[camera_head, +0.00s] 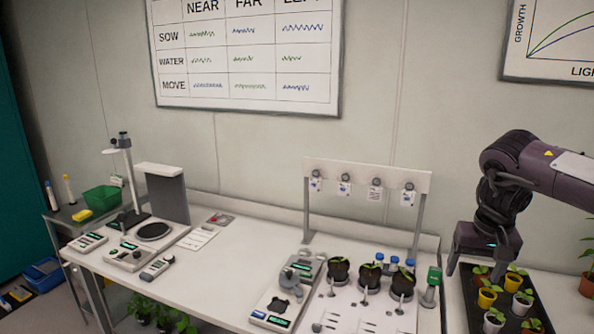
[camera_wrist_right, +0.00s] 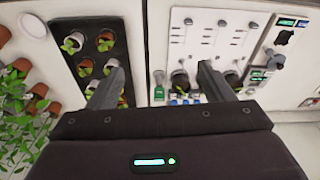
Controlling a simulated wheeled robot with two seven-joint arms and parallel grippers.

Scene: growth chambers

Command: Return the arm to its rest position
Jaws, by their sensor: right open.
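My right arm (camera_head: 505,185) comes in from the right in the head view. Its gripper (camera_head: 482,268) points down above the left part of the black plant tray (camera_head: 466,303). In the right wrist view the two fingers of the right gripper (camera_wrist_right: 160,85) stand wide apart with nothing between them. The gap lies over the strip between the black tray (camera_wrist_right: 122,50) and the white rack board (camera_wrist_right: 190,52). My left gripper does not show in either view.
Several seedling pots (camera_head: 340,268) stand along the white board below a frame with hanging tags (camera_head: 376,188). A green bottle (camera_head: 431,285) stands close left of my right gripper. Instruments (camera_head: 125,253) and a green bin (camera_head: 101,198) are at the left. The bench's middle (camera_head: 240,255) is clear.

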